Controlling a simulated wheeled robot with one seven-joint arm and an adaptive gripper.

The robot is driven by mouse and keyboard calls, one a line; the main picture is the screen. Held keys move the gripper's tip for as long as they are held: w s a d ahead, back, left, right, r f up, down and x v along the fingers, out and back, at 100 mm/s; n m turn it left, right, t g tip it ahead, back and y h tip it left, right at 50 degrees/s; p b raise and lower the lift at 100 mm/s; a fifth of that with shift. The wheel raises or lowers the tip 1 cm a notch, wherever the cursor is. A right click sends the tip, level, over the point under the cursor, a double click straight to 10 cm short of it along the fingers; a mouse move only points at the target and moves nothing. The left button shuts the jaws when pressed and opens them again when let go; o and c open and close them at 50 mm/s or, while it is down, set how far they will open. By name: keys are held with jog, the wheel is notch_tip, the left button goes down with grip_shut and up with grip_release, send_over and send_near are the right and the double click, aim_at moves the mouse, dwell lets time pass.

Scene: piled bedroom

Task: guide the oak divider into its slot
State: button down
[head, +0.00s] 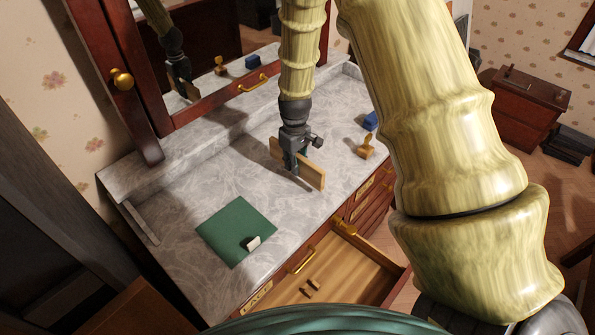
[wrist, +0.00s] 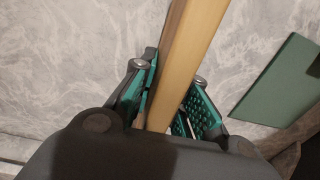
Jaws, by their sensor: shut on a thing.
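The oak divider (head: 315,176) is a thin, flat, pale wooden board. My gripper (head: 296,163) is shut on it and holds it above the marble dresser top, its length running from upper left to lower right. In the wrist view the divider (wrist: 186,50) stands edge-on between the teal finger pads of my gripper (wrist: 171,83). The open drawer (head: 367,258) is at the front of the dresser, below and nearer than the divider. Small wooden pieces (head: 312,286) with a gap between them sit on its floor, apparently the slot. The divider is outside the drawer.
A green mat (head: 225,222) with a small white object (head: 253,243) lies on the dresser top (head: 180,215). A wooden-handled stamp (head: 366,148) and a blue block (head: 370,121) stand at the right. A mirror rises behind. The drawer's visible floor is otherwise bare.

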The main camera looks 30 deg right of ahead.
jog(key=shift+r+p, duration=1.8)
jog(key=shift+r, duration=1.05)
